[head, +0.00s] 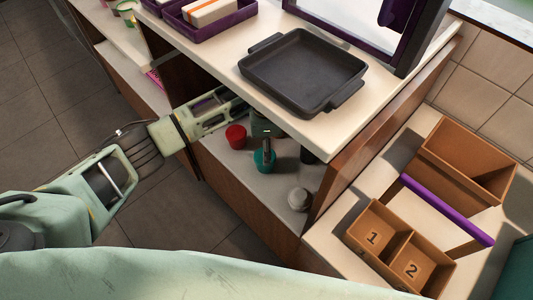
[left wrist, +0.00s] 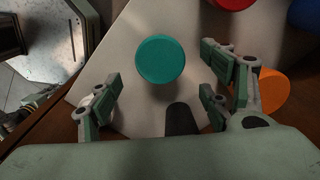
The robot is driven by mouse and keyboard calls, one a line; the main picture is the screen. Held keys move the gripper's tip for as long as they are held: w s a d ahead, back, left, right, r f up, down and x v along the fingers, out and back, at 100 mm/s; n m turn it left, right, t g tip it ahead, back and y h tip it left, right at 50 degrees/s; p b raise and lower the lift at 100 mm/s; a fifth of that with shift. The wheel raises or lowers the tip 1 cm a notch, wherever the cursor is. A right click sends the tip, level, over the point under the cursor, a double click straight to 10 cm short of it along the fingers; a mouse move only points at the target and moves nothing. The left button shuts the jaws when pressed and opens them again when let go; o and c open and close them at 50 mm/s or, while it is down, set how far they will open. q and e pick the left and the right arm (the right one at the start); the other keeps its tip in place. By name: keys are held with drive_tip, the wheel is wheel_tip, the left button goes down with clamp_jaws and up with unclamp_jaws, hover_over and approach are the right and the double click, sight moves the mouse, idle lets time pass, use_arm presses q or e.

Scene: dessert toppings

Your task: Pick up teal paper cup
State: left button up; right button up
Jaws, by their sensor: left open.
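The teal paper cup (head: 264,161) stands on the lower shelf under the counter, with a dark upright piece overlapping its upper part in the head view. In the left wrist view it shows as a teal disc (left wrist: 160,60) ahead of and between the fingers. My left gripper (left wrist: 158,76) is open, its fingers spread to either side of the cup in the picture, with no visible contact. In the head view my left gripper (head: 238,108) reaches in under the counter edge, partly hidden. My right gripper is not in view.
A red cup (head: 235,136) stands behind the teal one, and a grey-white item (head: 298,199) in front. An orange item (left wrist: 273,91) and a blue item (left wrist: 304,13) lie right in the wrist view. The counter with a black pan (head: 303,70) overhangs the shelf.

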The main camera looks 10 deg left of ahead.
use_arm(q)
wheel_tip(320, 180, down, 3)
drive_tip(key=shift+s+f, duration=0.1)
drive_tip(key=shift+f, duration=0.1)
wheel_tip(320, 180, down, 2)
drive_tip(key=shift+f, duration=0.8)
drive_tip(key=c, duration=1.3)
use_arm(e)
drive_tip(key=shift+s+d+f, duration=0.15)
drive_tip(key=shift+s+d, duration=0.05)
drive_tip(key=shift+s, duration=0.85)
